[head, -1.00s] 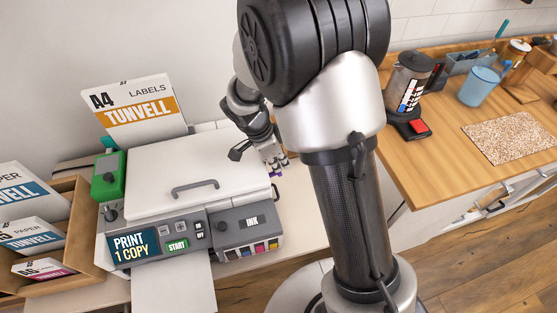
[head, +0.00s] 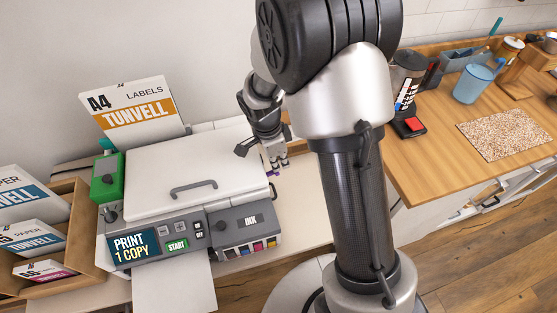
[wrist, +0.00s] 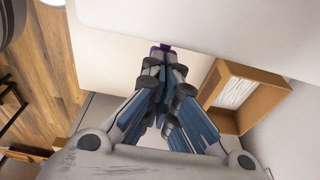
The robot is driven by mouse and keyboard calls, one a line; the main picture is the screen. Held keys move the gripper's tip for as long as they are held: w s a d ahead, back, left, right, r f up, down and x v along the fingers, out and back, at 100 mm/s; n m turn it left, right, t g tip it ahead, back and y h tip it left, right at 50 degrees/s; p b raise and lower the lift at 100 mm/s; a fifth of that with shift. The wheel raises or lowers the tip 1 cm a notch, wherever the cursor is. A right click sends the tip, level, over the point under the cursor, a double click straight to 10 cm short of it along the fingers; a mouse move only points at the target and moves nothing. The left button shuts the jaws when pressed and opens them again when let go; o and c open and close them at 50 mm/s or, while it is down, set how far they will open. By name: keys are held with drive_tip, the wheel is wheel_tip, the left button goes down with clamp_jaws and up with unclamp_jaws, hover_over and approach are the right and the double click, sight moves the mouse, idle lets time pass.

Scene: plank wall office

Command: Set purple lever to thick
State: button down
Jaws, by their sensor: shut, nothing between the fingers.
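The white printer (head: 150,190) stands on the left desk, its display reading "PRINT 1 COPY". The purple lever (wrist: 160,48) shows as a small purple piece at the printer's edge, just beyond my fingertips in the wrist view. In the head view only a speck of purple (head: 272,174) shows by the printer's right side. My gripper (head: 278,168) is shut and empty, its fingers pointing down beside that side; they also show in the wrist view (wrist: 162,62). I cannot tell whether they touch the lever. The lever's setting and any thick marking are not readable.
An open wooden box (wrist: 217,104) lies near the fingers in the wrist view. Paper packs in a brown tray (head: 88,258) stand left of the printer. A wooden counter (head: 430,170) is at right. Some desk beside the printer's right side is clear.

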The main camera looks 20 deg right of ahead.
drive_tip(key=shift+d+f, duration=0.1)
drive_tip(key=shift+d, duration=0.05)
drive_tip(key=shift+d+f+y, duration=0.6)
drive_tip(key=shift+f, duration=0.3)
drive_tip(key=shift+r, duration=0.15)
drive_tip(key=shift+r+p, duration=0.5)
drive_tip(key=shift+r, duration=0.2)
